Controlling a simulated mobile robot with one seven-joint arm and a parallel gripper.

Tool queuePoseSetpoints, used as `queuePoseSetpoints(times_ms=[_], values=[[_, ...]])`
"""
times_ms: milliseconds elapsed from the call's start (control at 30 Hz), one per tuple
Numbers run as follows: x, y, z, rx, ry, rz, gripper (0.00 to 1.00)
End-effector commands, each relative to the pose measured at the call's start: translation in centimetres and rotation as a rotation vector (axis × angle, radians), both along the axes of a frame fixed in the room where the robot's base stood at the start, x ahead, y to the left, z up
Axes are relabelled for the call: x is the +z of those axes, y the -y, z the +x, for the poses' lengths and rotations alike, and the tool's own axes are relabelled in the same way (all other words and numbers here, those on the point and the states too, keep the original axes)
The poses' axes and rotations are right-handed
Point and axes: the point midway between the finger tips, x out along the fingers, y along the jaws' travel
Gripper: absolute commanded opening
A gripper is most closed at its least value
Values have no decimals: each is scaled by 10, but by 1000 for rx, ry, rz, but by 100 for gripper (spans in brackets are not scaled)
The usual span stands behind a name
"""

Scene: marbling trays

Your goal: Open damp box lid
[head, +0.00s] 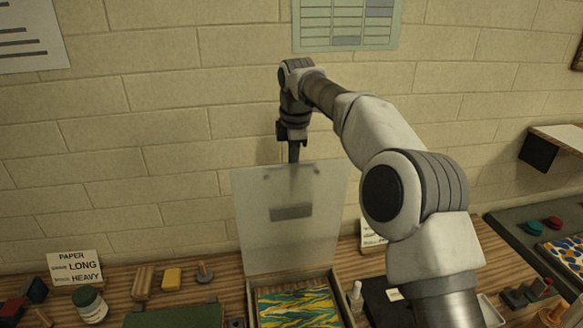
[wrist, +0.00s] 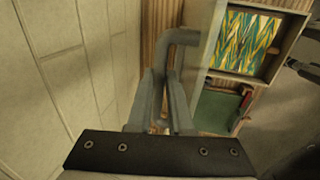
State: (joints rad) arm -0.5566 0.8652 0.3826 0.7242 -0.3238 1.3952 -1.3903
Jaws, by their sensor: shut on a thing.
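The damp box (head: 252,303) stands on the bench against the wall, with a marbled sheet (head: 298,306) in yellow, green and white inside. Its pale translucent lid (head: 265,240) is raised to nearly upright at the back of the box, so the sheet is uncovered. A dark bar (head: 291,212) shows on the lid. My gripper (head: 293,158) is at the lid's top edge, pointing down, its tips partly hidden by the lid. In the wrist view my fingers (wrist: 163,105) are shut on a grey bent handle (wrist: 182,36) beside the lid.
A sign (head: 75,269), a green-capped jar (head: 90,305), a yellow block (head: 171,279) and other small tools lie left of the box. A small white bottle (head: 356,296) stands close at its right. The brick wall (head: 160,170) is right behind the lid and my gripper.

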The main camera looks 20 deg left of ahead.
Motion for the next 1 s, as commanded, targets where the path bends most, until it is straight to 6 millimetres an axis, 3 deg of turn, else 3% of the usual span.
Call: queuePoseSetpoints(times_ms=[667,700,800,833,1000], values=[[-5,-1,6,0,-5,-6,0],[-4,-1,6,0,-5,-6,26],[-4,-1,6,0,-4,-4,44],[-3,-1,6,0,-3,-4,48],[-2,-1,6,0,-2,-2,48]])
